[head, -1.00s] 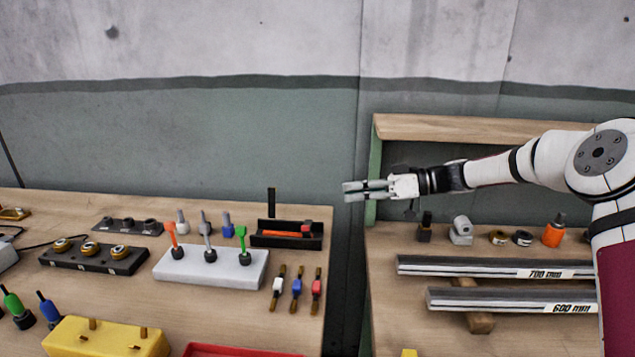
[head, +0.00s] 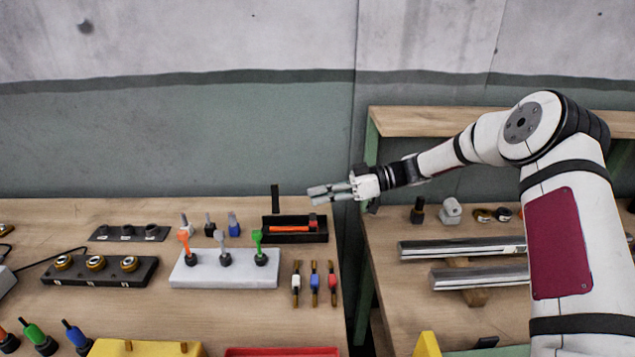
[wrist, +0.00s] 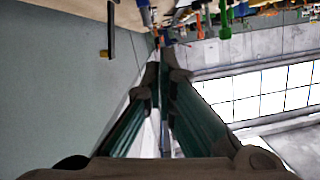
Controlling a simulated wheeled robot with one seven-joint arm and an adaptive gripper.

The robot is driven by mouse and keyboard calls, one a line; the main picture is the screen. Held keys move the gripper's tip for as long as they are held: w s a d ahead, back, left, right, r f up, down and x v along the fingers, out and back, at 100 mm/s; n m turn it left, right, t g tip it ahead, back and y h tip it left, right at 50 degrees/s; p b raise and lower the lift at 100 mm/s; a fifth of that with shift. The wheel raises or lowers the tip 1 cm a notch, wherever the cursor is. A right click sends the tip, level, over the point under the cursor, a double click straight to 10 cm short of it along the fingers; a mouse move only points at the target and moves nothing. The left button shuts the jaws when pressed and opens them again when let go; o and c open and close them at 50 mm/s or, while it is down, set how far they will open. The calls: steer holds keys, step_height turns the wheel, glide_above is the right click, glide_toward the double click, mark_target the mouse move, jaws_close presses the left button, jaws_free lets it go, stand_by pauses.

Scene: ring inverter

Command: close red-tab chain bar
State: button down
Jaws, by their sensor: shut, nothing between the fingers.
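The red-tab chain bar (head: 332,283) lies on the left workbench near its right edge. It is a slim, dark brass-coloured piece with a red block at its middle, rightmost of a row of three. My gripper (head: 316,194) is above and behind it, over the back right part of that bench, pointing left. Its fingers are together with nothing held, clear of the bar. In the wrist view my gripper (wrist: 166,58) points toward the bench edge, which appears tilted; I cannot pick out the red-tab bar there.
Chain bars with a white tab (head: 296,282) and a blue tab (head: 314,282) lie beside it. A black tray (head: 294,238) holding an orange-red tool sits behind. A white block (head: 210,275) with coloured tools stands left. A gap separates the right bench with metal rails (head: 450,250).

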mark_target(321, 233)
steer(key=shift+s+d+f, duration=0.1)
steer(key=shift+s+f, duration=0.1)
steer(key=shift+f, duration=0.75)
steer(key=shift+s+d+f, duration=0.1)
steer(key=shift+s+f, duration=0.1)
steer(key=shift+f, duration=0.7)
steer(key=shift+s+f+n+p, duration=0.3)
steer(key=shift+s+n+p, duration=0.1)
steer(key=shift+p, duration=0.15)
steer(key=shift+s+f, duration=0.25)
steer(key=shift+f, duration=0.2)
